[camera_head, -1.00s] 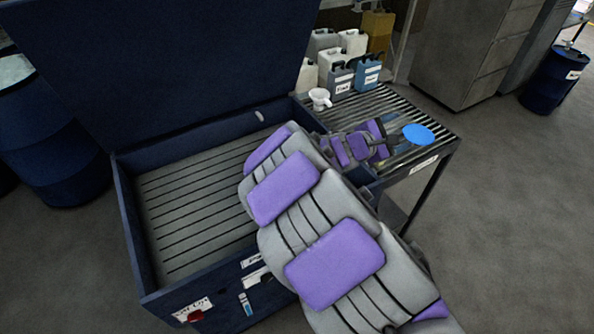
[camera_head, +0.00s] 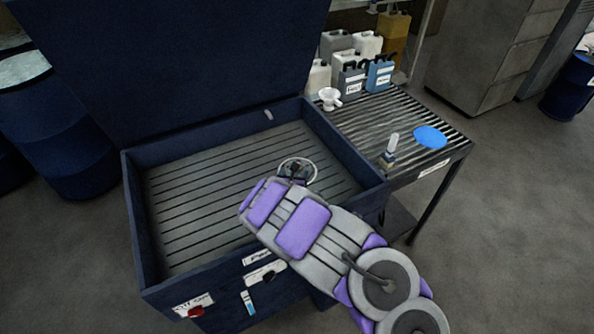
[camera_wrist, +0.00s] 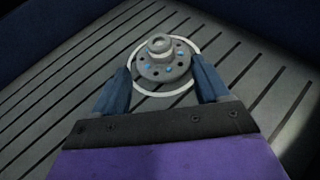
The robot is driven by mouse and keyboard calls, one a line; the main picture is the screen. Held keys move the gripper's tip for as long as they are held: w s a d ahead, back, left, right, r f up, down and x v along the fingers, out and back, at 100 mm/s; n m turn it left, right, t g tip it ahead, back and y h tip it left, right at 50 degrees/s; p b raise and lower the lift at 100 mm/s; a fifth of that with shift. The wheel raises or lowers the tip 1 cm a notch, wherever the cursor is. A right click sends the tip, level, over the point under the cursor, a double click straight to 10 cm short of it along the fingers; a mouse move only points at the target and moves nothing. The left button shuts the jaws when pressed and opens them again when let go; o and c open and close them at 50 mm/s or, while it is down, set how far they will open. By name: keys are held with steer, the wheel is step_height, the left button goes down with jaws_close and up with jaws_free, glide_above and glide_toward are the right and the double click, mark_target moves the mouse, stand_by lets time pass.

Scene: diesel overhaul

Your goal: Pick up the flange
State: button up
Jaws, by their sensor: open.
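The flange (camera_wrist: 158,62) is a grey round metal part with a raised hub and a ring of holes, several of them bluish. In the wrist view it sits on the slatted floor of the blue bin, with a white ring around it. My gripper (camera_wrist: 163,82) is open, its two dark blue fingers on either side of the flange's near edge. I cannot tell whether they touch it. In the head view the flange (camera_head: 297,170) shows beyond the end of my arm, which hides part of it and my gripper.
The blue bin (camera_head: 128,200) has raised walls and an upright lid (camera_head: 200,60). To its right a slatted side table (camera_head: 385,115) holds a white funnel (camera_head: 329,98), jugs (camera_head: 380,72), a small bottle (camera_head: 390,150) and a blue disc (camera_head: 430,137).

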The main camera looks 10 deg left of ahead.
mark_target(299, 161)
steer(key=x, duration=0.4)
steer(key=shift+d+b, duration=0.35)
steer(key=shift+b, duration=0.05)
steer(key=w+a+f, duration=0.1)
steer(key=w+a, duration=0.1)
steer(key=w, duration=0.1)
steer(key=shift+f+b, duration=0.35)
steer(key=shift+w+f, duration=0.1)
steer(key=shift+w, duration=0.15)
steer(key=shift+w+d, duration=0.25)
steer(key=shift+d, duration=0.2)
steer(key=shift+w+d, duration=0.2)
steer(key=shift+d, duration=0.3)
steer(key=shift+w+d, duration=0.15)
steer(key=shift+w, duration=0.1)
steer(key=w, duration=0.1)
steer(key=w+a+f+b, duration=0.1)
steer(key=w+f, duration=0.1)
steer(key=shift+w+a+b, duration=0.3)
steer(key=shift+w+a, duration=0.05)
steer(key=shift+w+d+f, duration=0.1)
steer(key=shift+d, duration=0.75)
steer(key=shift+a, duration=0.1)
steer(key=shift+c, duration=1.4)
steer(key=shift+a, duration=0.5)
steer(key=c, duration=0.4)
steer(key=shift+d, duration=0.4)
steer(key=c, duration=0.6)
jaws_close()
